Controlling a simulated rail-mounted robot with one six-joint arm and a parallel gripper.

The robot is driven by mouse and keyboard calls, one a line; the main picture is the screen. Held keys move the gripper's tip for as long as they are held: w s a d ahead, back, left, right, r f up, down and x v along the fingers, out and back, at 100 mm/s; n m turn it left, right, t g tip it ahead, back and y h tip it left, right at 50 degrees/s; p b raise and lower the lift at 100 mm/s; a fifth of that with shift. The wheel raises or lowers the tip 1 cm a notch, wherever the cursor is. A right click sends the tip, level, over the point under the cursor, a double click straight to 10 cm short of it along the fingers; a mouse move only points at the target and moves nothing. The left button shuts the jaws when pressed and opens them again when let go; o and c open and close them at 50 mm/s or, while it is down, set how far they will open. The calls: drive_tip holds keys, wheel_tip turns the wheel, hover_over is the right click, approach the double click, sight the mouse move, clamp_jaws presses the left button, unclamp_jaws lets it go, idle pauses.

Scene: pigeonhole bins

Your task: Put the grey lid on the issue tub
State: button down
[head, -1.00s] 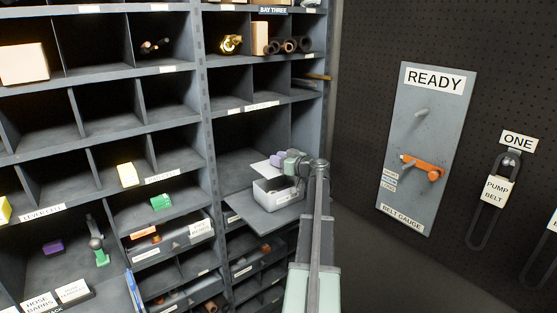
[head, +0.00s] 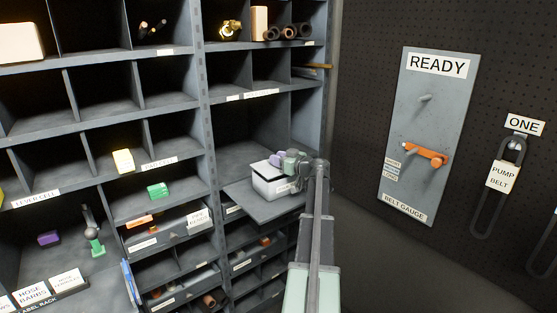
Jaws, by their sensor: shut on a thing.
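The issue tub (head: 276,188) is a small pale box with a label on its front. It stands on the grey shelf board jutting from the right-hand bay. The pale grey lid (head: 263,169) is at the top of the tub, close to level with its rim. I cannot tell whether it is fully seated. My gripper (head: 279,161) is over the tub and shut on the lid, and it hides the tub's back right part.
Pigeonhole bins with drawers (head: 182,235) fill the left and middle. A post (head: 207,120) divides the bays. A pegboard with the belt gauge panel (head: 425,120) is on the right. The jutting board (head: 240,191) has bare room left of the tub.

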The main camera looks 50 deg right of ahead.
drive_tip(key=shift+f+b, duration=0.85)
drive_tip(key=shift+f, duration=0.1)
drive_tip(key=c, duration=1.1)
unclamp_jaws()
drive_tip(key=o, duration=0.5)
drive_tip(key=shift+o, duration=0.2)
drive_tip(key=s, duration=0.8)
drive_tip(key=shift+r, duration=0.25)
drive_tip(key=shift+a, duration=0.1)
